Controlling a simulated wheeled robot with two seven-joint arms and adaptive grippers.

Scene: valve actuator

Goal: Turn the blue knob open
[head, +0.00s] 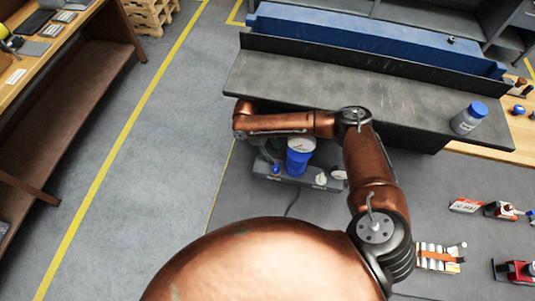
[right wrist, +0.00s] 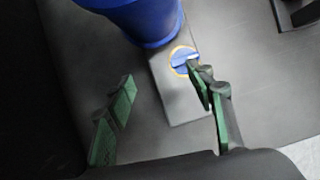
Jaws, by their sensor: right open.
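The blue knob (right wrist: 184,60) sits inside a yellow ring on a grey base block in the right wrist view. It also shows in the head view as a small blue spot (head: 275,169), low on the left of the block. A blue cylinder (head: 300,158) with a pale top stands on the same grey base (head: 297,180). My right gripper (right wrist: 160,75) is open, its green-padded fingers apart and empty. Its right fingertip is close beside the knob and overlaps its edge in the picture; I cannot tell whether they touch. My left gripper is out of view.
The base stands on a grey surface, with a dark raised ledge (head: 330,85) behind it. A blue-capped bottle (head: 469,118) stands on the ledge at right. Several small items, including an orange-and-white one (head: 436,258), lie at right. Open floor is at left.

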